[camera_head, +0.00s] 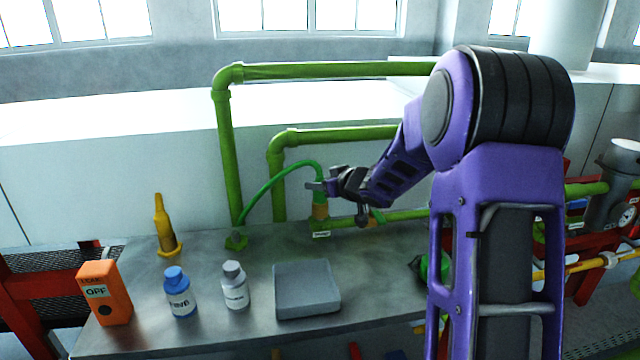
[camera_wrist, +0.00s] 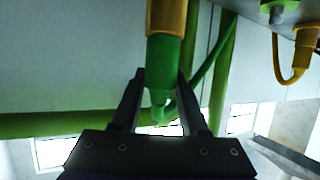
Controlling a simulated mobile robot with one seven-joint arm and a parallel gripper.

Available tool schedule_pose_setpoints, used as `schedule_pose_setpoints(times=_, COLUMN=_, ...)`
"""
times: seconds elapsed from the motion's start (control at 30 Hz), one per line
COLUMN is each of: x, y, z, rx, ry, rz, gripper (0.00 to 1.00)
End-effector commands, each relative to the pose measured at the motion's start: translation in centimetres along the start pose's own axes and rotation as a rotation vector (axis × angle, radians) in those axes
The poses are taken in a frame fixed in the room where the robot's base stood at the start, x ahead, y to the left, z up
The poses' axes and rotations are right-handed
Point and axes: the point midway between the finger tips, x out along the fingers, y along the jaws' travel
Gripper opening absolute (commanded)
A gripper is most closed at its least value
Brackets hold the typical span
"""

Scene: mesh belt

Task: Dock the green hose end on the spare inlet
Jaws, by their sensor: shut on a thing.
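The green hose (camera_head: 280,180) rises from a fitting on the bench (camera_head: 237,241) and arcs over to my gripper (camera_head: 321,186). My gripper is shut on the green hose end, which shows between the fingers (camera_wrist: 157,98) in the wrist view (camera_wrist: 164,62). A brass-yellow piece (camera_head: 320,211) is directly below my gripper, above a small label (camera_head: 321,234); it also shows against the hose end in the wrist view (camera_wrist: 166,16). The two look in line and touching, but I cannot tell whether the hose end is seated. The label's writing is too small to read.
An orange OFF box (camera_head: 104,292), blue bottle (camera_head: 179,292), white bottle (camera_head: 235,285), grey block (camera_head: 306,288) and yellow upright piece (camera_head: 163,224) stand on the bench. Green pipes (camera_head: 228,150) run behind. A yellow hose (camera_wrist: 279,62) hangs nearby in the wrist view.

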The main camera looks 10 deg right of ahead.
Motion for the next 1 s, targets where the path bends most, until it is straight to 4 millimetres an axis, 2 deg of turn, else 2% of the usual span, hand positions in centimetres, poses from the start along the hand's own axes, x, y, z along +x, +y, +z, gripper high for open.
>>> schedule_pose_setpoints(times=1.0, x=0.16, y=0.0, z=0.32, rx=-0.001, ry=0.001, rz=0.0, gripper=0.0)
